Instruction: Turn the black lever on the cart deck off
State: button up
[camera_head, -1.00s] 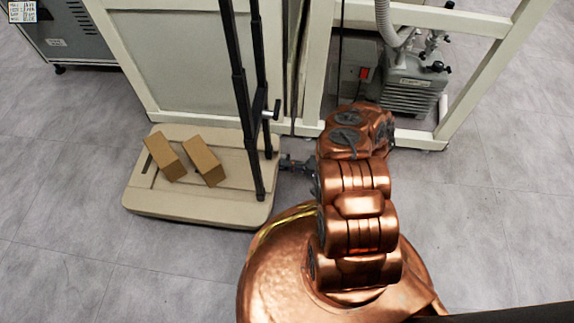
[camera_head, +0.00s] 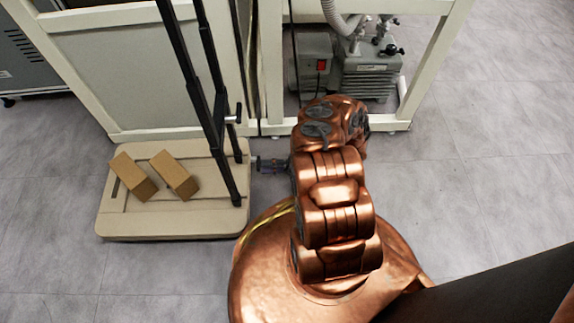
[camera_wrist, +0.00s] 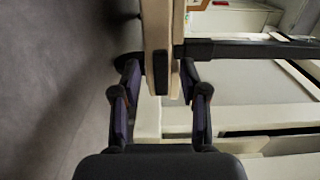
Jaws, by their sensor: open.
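The cart's beige deck (camera_head: 170,222) sits on the floor left of my arm, with black posts rising from it. My gripper (camera_head: 262,164) is low beside the deck's right edge, near the foot of a post. In the wrist view my gripper (camera_wrist: 160,76) is open, its two fingers apart. A small dark upright block (camera_wrist: 160,72) on the deck's end shows between the fingertips; it may be the black lever, but its setting cannot be read. I cannot tell whether a finger touches it. The lever is not clearly visible in the head view.
Two cardboard boxes (camera_head: 174,174) lie on the deck. A crossbar fitting (camera_head: 234,117) sticks out from a post. Behind stands a white frame (camera_head: 425,75) with a grey pump (camera_head: 368,78) and a red-switched box (camera_head: 314,62). Floor at the right is clear.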

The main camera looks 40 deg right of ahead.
jog(key=v, duration=0.7)
jog(key=shift+d, duration=0.1)
jog(key=shift+s+d, duration=0.45)
jog(key=shift+d, duration=0.1)
